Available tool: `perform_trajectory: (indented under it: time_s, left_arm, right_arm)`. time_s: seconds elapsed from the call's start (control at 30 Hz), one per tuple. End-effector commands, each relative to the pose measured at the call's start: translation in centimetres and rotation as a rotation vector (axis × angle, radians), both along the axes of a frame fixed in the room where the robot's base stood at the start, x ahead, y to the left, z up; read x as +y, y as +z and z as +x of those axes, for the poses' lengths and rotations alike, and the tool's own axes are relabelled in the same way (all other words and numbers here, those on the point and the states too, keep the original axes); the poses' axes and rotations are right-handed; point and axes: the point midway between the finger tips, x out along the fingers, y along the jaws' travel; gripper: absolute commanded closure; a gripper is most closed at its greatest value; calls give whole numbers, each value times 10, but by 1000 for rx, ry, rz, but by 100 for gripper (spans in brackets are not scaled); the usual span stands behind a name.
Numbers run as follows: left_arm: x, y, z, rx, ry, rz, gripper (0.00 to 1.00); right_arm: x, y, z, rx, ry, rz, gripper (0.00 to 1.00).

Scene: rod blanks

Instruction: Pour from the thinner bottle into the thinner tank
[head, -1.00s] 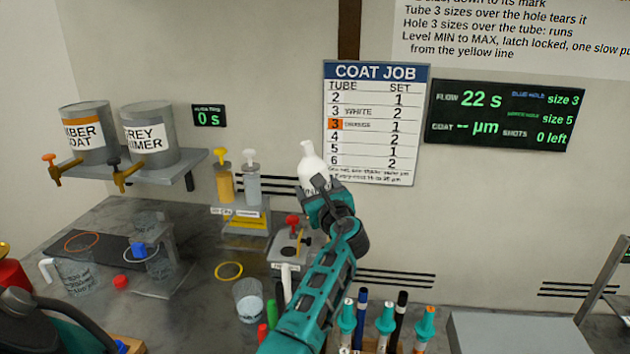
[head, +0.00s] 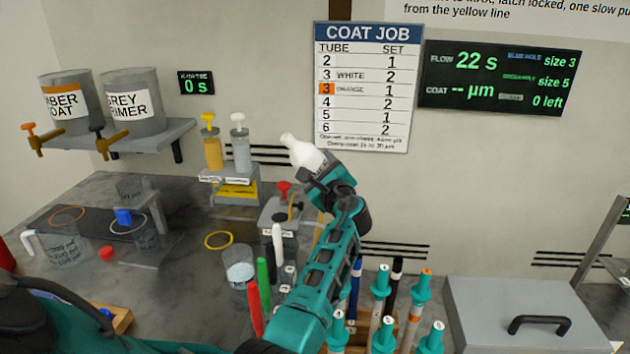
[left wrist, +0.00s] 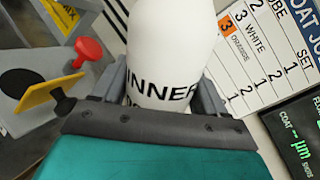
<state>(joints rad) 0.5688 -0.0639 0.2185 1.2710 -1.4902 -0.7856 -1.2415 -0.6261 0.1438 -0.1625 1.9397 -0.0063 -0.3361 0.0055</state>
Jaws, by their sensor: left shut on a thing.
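The white thinner bottle (head: 306,156) has a narrow neck and black lettering; "INNER" is readable on it in the left wrist view (left wrist: 160,60). My left gripper (head: 324,180) is shut around its lower body and holds it in the air, tilted with the neck toward the upper left. A grey unit with a red knob (head: 284,187) and a yellow lever stands on the bench below and left of the bottle. In the left wrist view this unit (left wrist: 30,55) shows a round dark opening. I cannot read a label that marks it as the thinner tank.
Two labelled cans (head: 133,103) with taps stand on a wall shelf at left. Two pump bottles (head: 240,150) stand on a stand behind the unit. A clear cup (head: 239,270), pens and several teal-topped tubes (head: 381,285) crowd the front. A grey lidded box (head: 520,310) is at right.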

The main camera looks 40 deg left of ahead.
Motion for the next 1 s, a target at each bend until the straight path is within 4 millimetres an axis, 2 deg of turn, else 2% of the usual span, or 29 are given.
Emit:
perform_trajectory:
  time_s: [0.03, 0.23, 0.3, 0.43, 1.0]
  left_arm:
    - [-2, -1, 2, -33, -1, -18, 73]
    - [-6, 3, 8, -156, -2, -105, 73]
    - [-5, 10, 7, -152, -2, -102, 73]
    - [-5, 10, 7, -149, -2, -100, 73]
    - [-7, 12, 8, -197, -1, -135, 73]
  right_arm:
    - [0, -12, 0, 1, 0, 0, 0]
    - [4, -38, -1, 20, 4, 9, 0]
    - [10, -24, 0, 21, 13, 16, 0]
    - [12, -14, 6, -4, 16, 22, 0]
    - [9, -21, 6, -4, 11, 17, 0]
